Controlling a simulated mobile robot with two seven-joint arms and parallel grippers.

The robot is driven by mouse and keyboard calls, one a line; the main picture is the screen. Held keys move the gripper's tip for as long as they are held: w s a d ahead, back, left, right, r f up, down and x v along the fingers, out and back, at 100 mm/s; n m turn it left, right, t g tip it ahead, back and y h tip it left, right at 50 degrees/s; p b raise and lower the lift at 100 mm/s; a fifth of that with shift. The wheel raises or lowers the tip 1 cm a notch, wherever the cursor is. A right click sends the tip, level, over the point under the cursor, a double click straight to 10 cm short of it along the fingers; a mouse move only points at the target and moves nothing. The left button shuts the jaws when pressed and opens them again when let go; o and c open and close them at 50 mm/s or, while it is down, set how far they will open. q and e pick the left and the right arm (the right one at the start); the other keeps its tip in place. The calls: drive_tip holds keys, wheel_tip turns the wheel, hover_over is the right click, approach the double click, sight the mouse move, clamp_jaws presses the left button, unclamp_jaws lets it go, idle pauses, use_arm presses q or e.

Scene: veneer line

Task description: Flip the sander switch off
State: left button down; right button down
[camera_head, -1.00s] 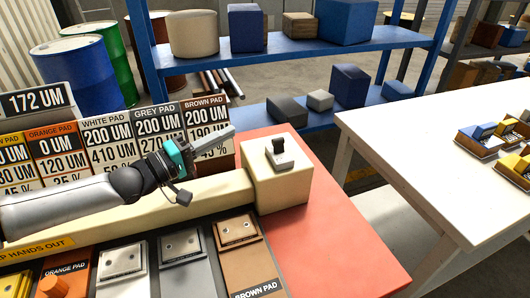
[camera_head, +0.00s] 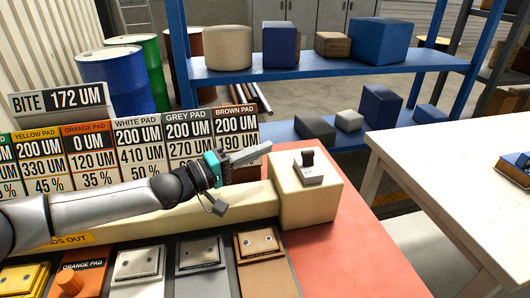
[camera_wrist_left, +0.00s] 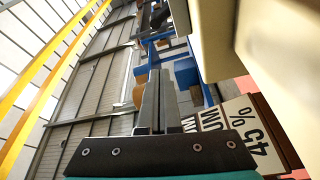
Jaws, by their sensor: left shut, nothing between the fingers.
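The sander switch (camera_head: 308,163) is a small black toggle on a light grey plate, on top of the cream box (camera_head: 310,203) at the right end of the cream beam. Which way the toggle is set I cannot tell. My left gripper (camera_head: 268,147) comes in from the left, its grey fingers shut and empty. Its tips point right and end a little left of the switch, apart from it. The wrist view shows the closed fingers (camera_wrist_left: 158,100) with cream surfaces to their right; the switch is not visible there. My right gripper is out of view.
Pad signs (camera_head: 188,137) stand in a row behind my left arm. Several sanding pads, such as the brown pad (camera_head: 262,245), lie in front of the beam. A white table (camera_head: 450,170) is at right, and a blue shelf (camera_head: 330,62) stands behind. The red surface right of the box is clear.

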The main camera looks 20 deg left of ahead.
use_arm(q)
drive_tip(key=x, duration=0.8)
drive_tip(key=shift+s+d+f+b, duration=0.2)
drive_tip(key=shift+s+d+b, duration=0.05)
drive_tip(key=shift+d+b, duration=0.15)
drive_tip(key=shift+s+d+f, duration=0.1)
drive_tip(key=shift+s+d, duration=0.1)
drive_tip(key=shift+s, duration=0.45)
drive_tip(key=shift+s+d+f, duration=0.2)
drive_tip(key=shift+s+d, duration=0.35)
drive_tip(key=shift+s, duration=0.2)
drive_tip(key=shift+s+d+r+m+h, duration=0.1)
drive_tip(key=shift+m+h, duration=0.05)
drive_tip(key=shift+m, duration=0.3)
drive_tip(key=shift+s+r+m+h, duration=0.1)
drive_tip(key=shift+m+h, duration=0.05)
drive_tip(key=shift+m, duration=0.3)
drive_tip(key=shift+s+d+m, duration=0.1)
drive_tip(key=shift+m, duration=0.4)
drive_tip(key=m, duration=0.1)
drive_tip(key=m+h, duration=0.1)
drive_tip(key=s+m, duration=0.1)
drive_tip(key=shift+d+r+m+h, duration=0.2)
drive_tip(key=shift+d+m+h, duration=0.1)
drive_tip(key=shift+m+h, duration=0.1)
drive_tip(key=p+v, duration=0.1)
drive_tip(key=v, duration=1.4)
drive_tip(key=shift+p, duration=0.3)
